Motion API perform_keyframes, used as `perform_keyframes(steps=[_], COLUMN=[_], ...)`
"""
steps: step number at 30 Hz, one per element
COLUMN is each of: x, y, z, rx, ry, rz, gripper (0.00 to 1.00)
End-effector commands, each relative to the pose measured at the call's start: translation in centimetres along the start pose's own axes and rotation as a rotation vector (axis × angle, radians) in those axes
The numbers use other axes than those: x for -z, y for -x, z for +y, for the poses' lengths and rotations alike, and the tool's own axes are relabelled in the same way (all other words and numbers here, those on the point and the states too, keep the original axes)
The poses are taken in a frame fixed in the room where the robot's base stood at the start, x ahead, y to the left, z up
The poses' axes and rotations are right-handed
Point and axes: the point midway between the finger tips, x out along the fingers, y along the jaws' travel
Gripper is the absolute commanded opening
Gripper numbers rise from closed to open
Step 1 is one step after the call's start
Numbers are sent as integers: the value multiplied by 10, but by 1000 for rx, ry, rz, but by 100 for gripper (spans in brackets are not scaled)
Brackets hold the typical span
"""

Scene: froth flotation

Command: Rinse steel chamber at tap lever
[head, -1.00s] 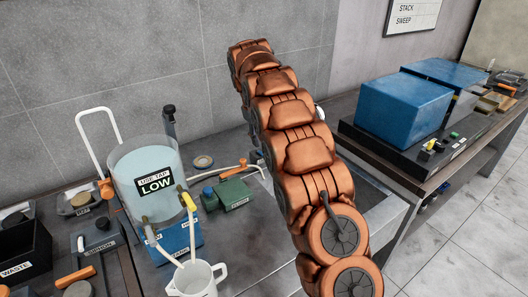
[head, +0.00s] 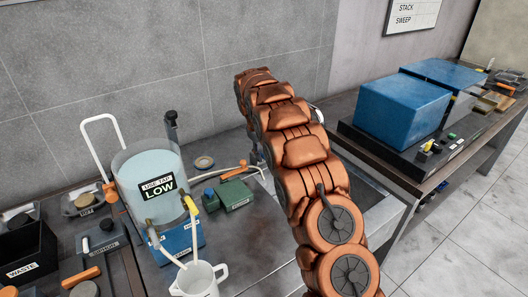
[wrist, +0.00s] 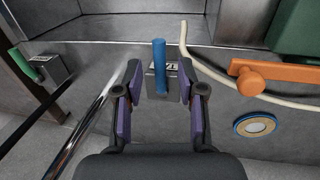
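In the wrist view my gripper (wrist: 159,84) is open, with a finger on each side of an upright blue lever (wrist: 159,52). The lever stands on a small grey labelled block (wrist: 160,82). I cannot tell whether either finger touches it. A steel basin (wrist: 110,28) lies just beyond, and a shiny metal pipe (wrist: 95,110) slants at the left. A second lever, green (wrist: 20,65), is further left. In the head view my arm hides the gripper and the lever. I cannot make out a separate steel chamber.
An orange handle (wrist: 258,78), pale hose (wrist: 205,65) and tape ring (wrist: 255,124) lie right of the gripper. In the head view a tank marked LOW (head: 150,170), white jug (head: 198,280) and green box (head: 235,195) stand left of my arm. Blue boxes (head: 403,108) stand right.

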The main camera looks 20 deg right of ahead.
Motion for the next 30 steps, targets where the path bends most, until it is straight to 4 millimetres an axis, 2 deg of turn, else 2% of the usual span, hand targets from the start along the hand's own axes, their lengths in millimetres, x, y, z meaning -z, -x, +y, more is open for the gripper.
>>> perform_keyframes(steps=[4, 12, 24, 30], x=[0, 0, 0, 0], y=[-7, -9, -9, -9], z=[0, 0, 0, 0], rx=[0, 0, 0, 0], ry=[0, 0, 0, 0], rz=[0, 1, 0, 0], gripper=[39, 39, 0, 0])
